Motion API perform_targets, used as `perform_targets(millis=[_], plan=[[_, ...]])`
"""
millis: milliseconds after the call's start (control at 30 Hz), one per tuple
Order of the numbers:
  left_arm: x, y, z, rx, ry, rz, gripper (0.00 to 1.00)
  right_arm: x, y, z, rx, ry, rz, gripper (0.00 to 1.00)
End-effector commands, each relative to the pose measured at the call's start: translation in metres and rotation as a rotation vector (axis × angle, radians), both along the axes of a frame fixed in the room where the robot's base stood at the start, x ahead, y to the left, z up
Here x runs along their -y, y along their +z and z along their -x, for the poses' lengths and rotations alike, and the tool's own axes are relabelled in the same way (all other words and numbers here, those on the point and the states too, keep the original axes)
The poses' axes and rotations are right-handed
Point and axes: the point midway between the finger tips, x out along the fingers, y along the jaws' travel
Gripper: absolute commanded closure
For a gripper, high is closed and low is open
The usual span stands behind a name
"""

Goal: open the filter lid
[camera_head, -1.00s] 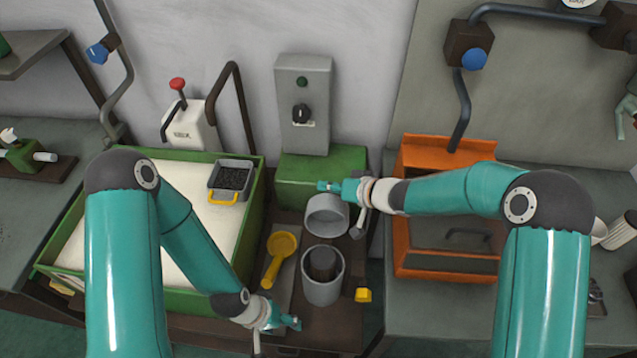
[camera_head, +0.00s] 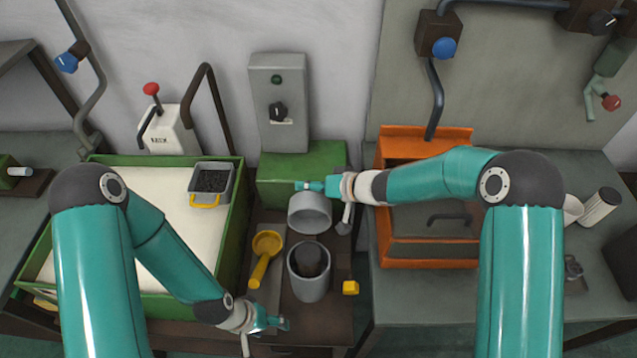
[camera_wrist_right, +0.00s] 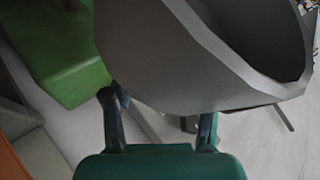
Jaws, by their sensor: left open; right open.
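A grey cylinder (camera_head: 309,284) with a dark core stands upright on the dark bench between the green tray and the orange box. Just behind it is a tilted grey cup-shaped cover (camera_head: 310,221), open toward the front; I cannot tell whether it is hinged to the cylinder. My right gripper (camera_head: 304,186) is open at the cover's upper rim. In the right wrist view the cover (camera_wrist_right: 190,60) fills the top, with the open fingers (camera_wrist_right: 162,125) below it; contact is unclear. My left gripper (camera_head: 284,324) is open and empty in front of the cylinder, lower left.
A yellow scoop (camera_head: 265,258) lies left of the cylinder, a small yellow block (camera_head: 350,288) to its right. A green block (camera_head: 290,176) with a grey control box (camera_head: 279,92) stands behind. The green tray (camera_head: 237,205) is left, the orange box (camera_head: 383,235) right.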

Motion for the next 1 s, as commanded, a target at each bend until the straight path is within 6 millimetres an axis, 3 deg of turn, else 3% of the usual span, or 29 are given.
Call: perform_targets(millis=[33,467,1000], plan=[[0.000,-0.001,0.000,0.000,0.000,0.000,0.35,-0.003,-0.016,0.012,-0.026,0.021,0.019,0.47],[0.000,-0.001,0.000,0.000,0.000,0.000,0.35,0.004,-0.009,0.015,-0.023,0.020,0.018,0.47],[0.000,0.000,0.000,0.000,0.000,0.000,0.35,0.076,0.055,0.047,-0.003,0.001,0.006,0.47]])
